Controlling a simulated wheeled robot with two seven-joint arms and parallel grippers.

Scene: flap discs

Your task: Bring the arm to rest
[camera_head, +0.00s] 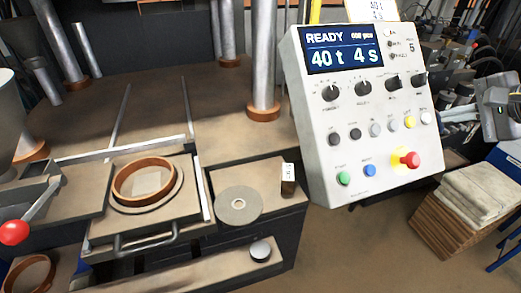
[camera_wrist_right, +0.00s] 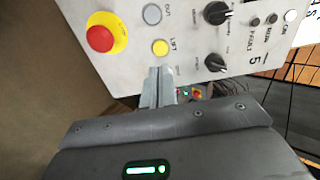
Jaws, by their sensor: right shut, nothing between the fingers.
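My right gripper (camera_head: 440,115) comes in from the right edge in the head view. Its fingers are shut and empty, just right of the control panel (camera_head: 318,150). In the right wrist view the shut fingers (camera_wrist_right: 159,75) point at the panel face, close to the yellow button (camera_wrist_right: 160,47). Whether they touch the panel cannot be told. The yellow button also shows in the head view (camera_head: 410,122). The panel's display (camera_head: 343,56) reads READY, 40 t and 4 s. My left gripper is not in view.
A red stop button (camera_head: 408,160) sticks out of the panel. The press table holds a copper-coloured ring (camera_head: 117,184) and a flat disc (camera_head: 238,205). A red-knobbed lever (camera_head: 14,232) is at left. Folded cloths (camera_head: 482,187) lie on a brown stack at right.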

